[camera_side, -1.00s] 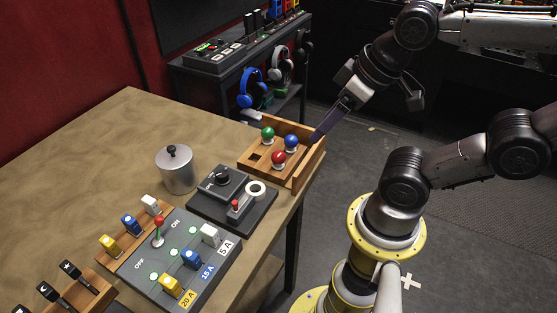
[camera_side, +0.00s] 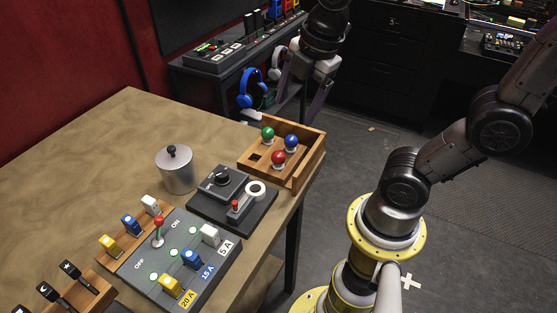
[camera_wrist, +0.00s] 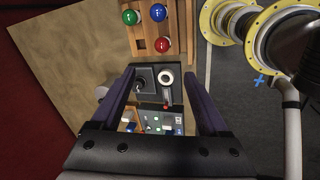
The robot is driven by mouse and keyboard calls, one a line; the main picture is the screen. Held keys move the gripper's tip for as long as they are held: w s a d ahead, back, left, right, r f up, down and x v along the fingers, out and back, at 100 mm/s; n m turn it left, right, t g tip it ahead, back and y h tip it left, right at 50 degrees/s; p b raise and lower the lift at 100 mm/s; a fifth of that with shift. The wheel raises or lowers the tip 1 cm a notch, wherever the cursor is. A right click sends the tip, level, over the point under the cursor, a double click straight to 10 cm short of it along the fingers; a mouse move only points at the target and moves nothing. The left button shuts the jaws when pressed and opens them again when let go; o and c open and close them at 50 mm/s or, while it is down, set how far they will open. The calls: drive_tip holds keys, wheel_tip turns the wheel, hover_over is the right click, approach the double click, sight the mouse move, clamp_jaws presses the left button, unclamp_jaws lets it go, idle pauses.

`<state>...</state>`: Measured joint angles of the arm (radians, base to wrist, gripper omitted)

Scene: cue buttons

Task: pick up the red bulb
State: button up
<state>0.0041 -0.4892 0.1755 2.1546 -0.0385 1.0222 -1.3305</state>
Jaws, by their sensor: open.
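The red bulb (camera_side: 278,157) stands upright in a wooden tray (camera_side: 311,169) at the table's far right corner. A green bulb (camera_side: 268,133) and a blue bulb (camera_side: 291,141) stand beside it in the same tray. My gripper (camera_side: 298,112) is open and empty, above and behind the tray in the side view. In the wrist view the red bulb (camera_wrist: 162,46) is at the top middle, beyond the two spread fingers (camera_wrist: 166,78), with the green bulb (camera_wrist: 130,16) and blue bulb (camera_wrist: 158,12) near it.
A black device with a knob and white ring socket (camera_side: 255,190) is in front of the tray. A metal canister (camera_side: 178,171) stands left of it. A switch panel (camera_side: 185,262) with coloured fuses is nearer. A shelf with headphones (camera_side: 250,90) stands behind the table.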

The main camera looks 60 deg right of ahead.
sight(280, 152)
drive_tip(key=shift+g, duration=0.5)
drive_tip(key=w+f, duration=0.1)
drive_tip(key=f, duration=0.4)
drive_tip(key=w+f, duration=0.1)
drive_tip(key=f, duration=0.4)
drive_tip(key=w+d+f, duration=0.1)
drive_tip(key=w+f, duration=0.1)
drive_tip(key=f, duration=0.3)
drive_tip(key=shift+f, duration=0.3)
clamp_jaws()
